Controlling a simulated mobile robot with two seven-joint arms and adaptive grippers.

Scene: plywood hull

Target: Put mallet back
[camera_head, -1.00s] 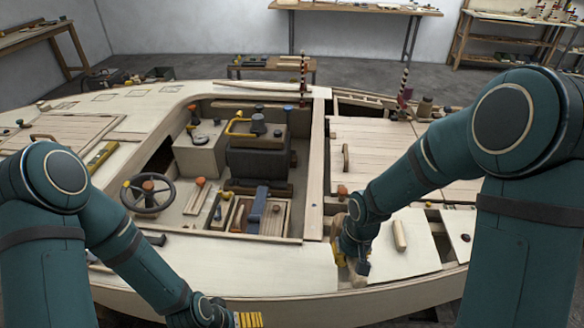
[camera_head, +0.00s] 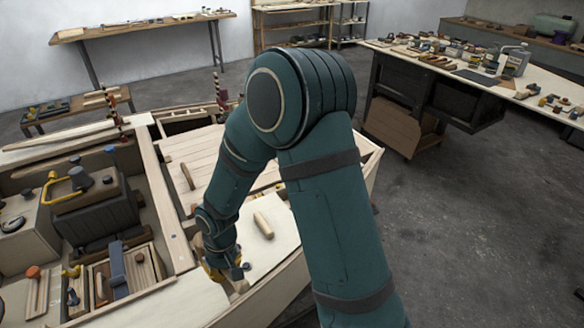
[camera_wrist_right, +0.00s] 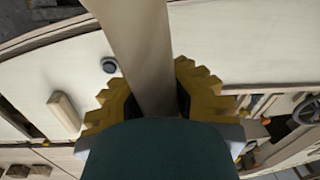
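My right gripper (camera_head: 222,270) is low over the pale deck at the hull's near edge. In the right wrist view its yellow fingers (camera_wrist_right: 151,98) sit on both sides of a long pale wooden piece, which I take to be the mallet (camera_wrist_right: 143,45). The gripper looks shut on it. In the head view only a small pale part of the mallet (camera_head: 238,286) shows beside the fingers; the rest is hidden by the gripper and wrist. My left gripper is out of view.
A workbench (camera_head: 470,75) crowded with tools and cans stands at the right, across clear grey floor (camera_head: 450,220). A loose wooden piece (camera_head: 263,225) lies on the deck near my right wrist. The open cockpit (camera_head: 90,225) is at left. Another bench (camera_head: 140,28) is at the back.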

